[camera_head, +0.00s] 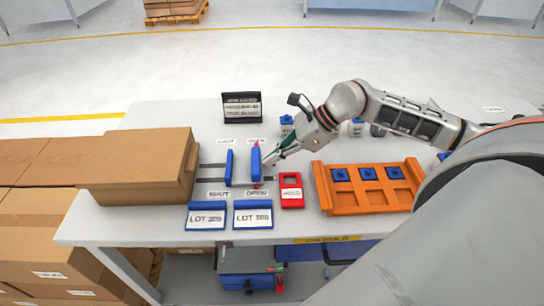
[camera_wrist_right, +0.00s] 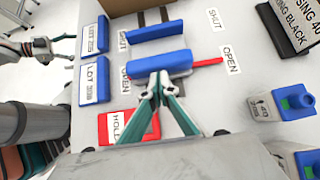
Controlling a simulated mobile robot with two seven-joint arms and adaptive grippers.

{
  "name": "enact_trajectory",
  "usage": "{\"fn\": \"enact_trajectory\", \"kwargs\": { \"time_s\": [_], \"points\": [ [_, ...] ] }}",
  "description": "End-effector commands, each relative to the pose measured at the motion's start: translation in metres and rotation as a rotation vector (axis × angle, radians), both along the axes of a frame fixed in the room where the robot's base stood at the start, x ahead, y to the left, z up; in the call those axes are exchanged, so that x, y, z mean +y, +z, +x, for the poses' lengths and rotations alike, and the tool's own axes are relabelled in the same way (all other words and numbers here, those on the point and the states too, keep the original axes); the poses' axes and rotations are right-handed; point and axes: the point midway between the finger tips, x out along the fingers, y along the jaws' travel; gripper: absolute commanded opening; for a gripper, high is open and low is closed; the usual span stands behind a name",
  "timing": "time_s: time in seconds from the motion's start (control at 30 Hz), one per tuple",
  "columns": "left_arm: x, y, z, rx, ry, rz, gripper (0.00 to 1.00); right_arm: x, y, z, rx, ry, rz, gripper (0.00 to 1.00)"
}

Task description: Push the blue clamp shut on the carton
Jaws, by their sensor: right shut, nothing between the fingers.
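The brown carton (camera_head: 135,170) stands at the left of the white table. The blue clamp has two upright blue bars, one nearer the carton (camera_head: 229,168) by the SHUT labels and one farther right (camera_head: 255,164) by the OPEN labels. Dark rails run between the carton and the bars. In the right wrist view the right-hand bar (camera_wrist_right: 150,65) lies at the red OPEN line. My right gripper (camera_head: 268,163) is shut and empty, its tips right at that bar's outer side; contact is unclear. In the wrist view, my left gripper (camera_wrist_right: 66,46) shows small at the left edge; its opening is unclear.
A red HOLD card (camera_head: 291,190) and two blue LOT cards (camera_head: 206,217) lie near the front edge. An orange tray (camera_head: 322,190) with blue pieces stands to the right. A black sign (camera_head: 241,106) and small bottles (camera_head: 287,125) stand behind.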

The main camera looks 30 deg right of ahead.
Motion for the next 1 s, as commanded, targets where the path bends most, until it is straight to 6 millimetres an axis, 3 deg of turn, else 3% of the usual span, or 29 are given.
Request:
{"fn": "enact_trajectory", "kwargs": {
  "time_s": [0.47,1.0],
  "points": [
    [0.000,-0.002,0.000,-0.001,0.000,0.000,0.74,0.007,0.000,0.005,-0.002,0.001,0.002,0.00],
    [0.000,-0.012,-0.002,0.004,-0.001,-0.001,0.74,0.083,0.001,0.052,-0.003,0.001,0.004,0.00]
  ]
}}
